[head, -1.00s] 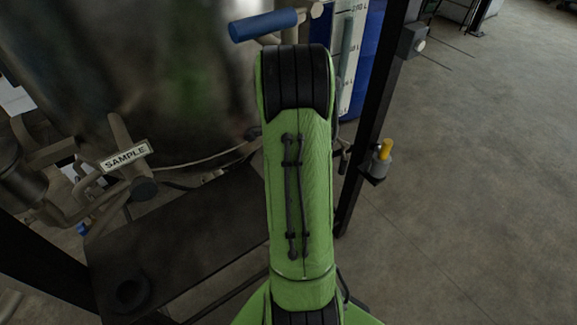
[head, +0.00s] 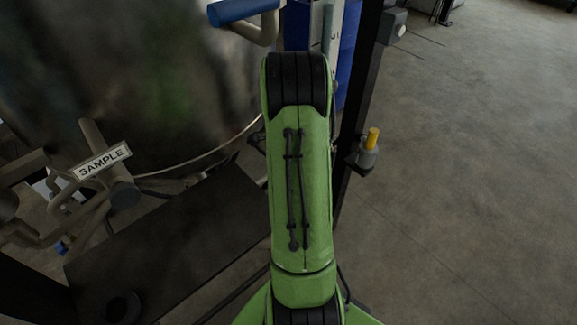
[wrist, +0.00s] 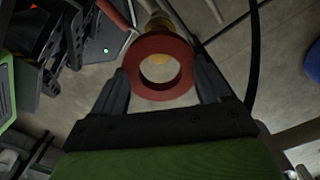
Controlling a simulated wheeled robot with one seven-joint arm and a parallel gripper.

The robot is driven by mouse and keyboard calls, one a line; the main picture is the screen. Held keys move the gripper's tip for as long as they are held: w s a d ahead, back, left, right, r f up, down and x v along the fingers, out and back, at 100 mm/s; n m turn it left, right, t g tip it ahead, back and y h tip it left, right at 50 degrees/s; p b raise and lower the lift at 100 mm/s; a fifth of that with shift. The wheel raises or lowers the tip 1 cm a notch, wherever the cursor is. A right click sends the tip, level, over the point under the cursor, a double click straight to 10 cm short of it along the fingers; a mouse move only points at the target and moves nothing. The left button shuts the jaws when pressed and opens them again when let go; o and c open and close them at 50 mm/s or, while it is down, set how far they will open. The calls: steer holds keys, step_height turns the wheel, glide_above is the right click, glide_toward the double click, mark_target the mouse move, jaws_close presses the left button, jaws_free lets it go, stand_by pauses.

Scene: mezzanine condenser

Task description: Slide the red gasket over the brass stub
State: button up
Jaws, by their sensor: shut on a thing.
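My gripper (wrist: 162,88) shows in the wrist view, with a dark finger on each side of the red gasket (wrist: 133,70). It is shut on this thick ring, whose round hole faces the camera. A brass-coloured upright part, which looks like the brass stub (wrist: 160,24), shows beyond the gasket's upper edge and partly through the hole. I cannot tell the gap between them. In the head view my green arm hides the gripper and gasket. A yellow-topped grey fitting (head: 370,148) on the dark post there may be the same stub, but I cannot be sure.
In the head view a large metal vessel (head: 150,90) and pipes with a SAMPLE tag (head: 102,160) stand at left, above a dark plate (head: 170,235). A dark post (head: 358,100) rises right of my arm. The concrete floor (head: 480,180) at right is clear.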

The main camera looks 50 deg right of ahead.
steer(key=shift+f+b, duration=0.75)
steer(key=shift+f, duration=0.7)
steer(key=shift+f+b, duration=3.3)
steer(key=shift+f, duration=1.25)
steer(key=o, duration=1)
steer(key=shift+r, duration=0.1)
step_height(320, 180, up, 16)
steer(key=p, duration=0.6)
steer(key=shift+f, duration=0.2)
